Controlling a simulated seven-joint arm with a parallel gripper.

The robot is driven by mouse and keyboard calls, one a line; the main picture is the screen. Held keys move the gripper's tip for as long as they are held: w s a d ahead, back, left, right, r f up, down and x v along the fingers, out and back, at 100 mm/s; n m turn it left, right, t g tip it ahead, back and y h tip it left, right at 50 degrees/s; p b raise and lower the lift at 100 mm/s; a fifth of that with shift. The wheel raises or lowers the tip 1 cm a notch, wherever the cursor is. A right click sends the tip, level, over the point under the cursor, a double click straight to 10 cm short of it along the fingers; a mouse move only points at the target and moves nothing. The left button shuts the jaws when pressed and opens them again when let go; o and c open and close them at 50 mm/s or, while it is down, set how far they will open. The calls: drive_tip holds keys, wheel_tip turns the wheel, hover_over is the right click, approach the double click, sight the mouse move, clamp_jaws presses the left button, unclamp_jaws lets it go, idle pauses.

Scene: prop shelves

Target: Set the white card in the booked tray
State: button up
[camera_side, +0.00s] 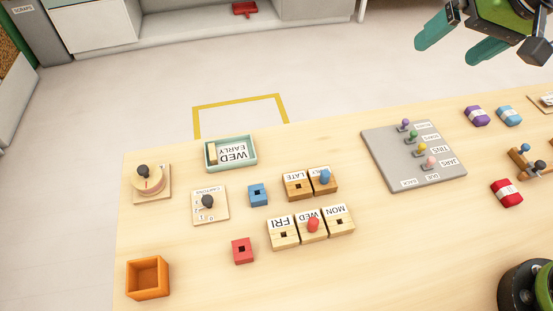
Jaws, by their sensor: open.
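A pale green tray (254,163) lies near the table's far left edge. In it is a white card (234,152) reading "WED EARLY", upside down in the picture, with a small tan block (212,153) at its left end. I cannot tell whether this is a loose card or the tray's label. A red peg (313,224) stands on the "WED" block (311,236), between the "FRI" and "MON" blocks. A blue peg (325,176) stands on the block beside "LATE" (297,189), partly covering its label. My gripper (461,40) is open and empty at the top right, apart from the table objects.
A grey board (385,150) with several coloured knobs stands right of centre. Two knobbed plates (147,186) (210,214), a blue block (258,195), a red block (242,250) and an orange box (147,278) stand left. Coloured bundles (507,193) lie right. The front centre is clear.

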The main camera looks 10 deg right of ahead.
drive_tip(key=s+d+f+m+t, duration=0.1)
drive_tip(key=s+d+f, duration=0.3)
drive_tip(key=s+d, duration=0.5)
drive_tip(key=s, duration=0.4)
drive_tip(key=shift+d+f+t, duration=0.2)
drive_tip(key=shift+d+t, duration=0.1)
drive_tip(key=shift+t, duration=0.1)
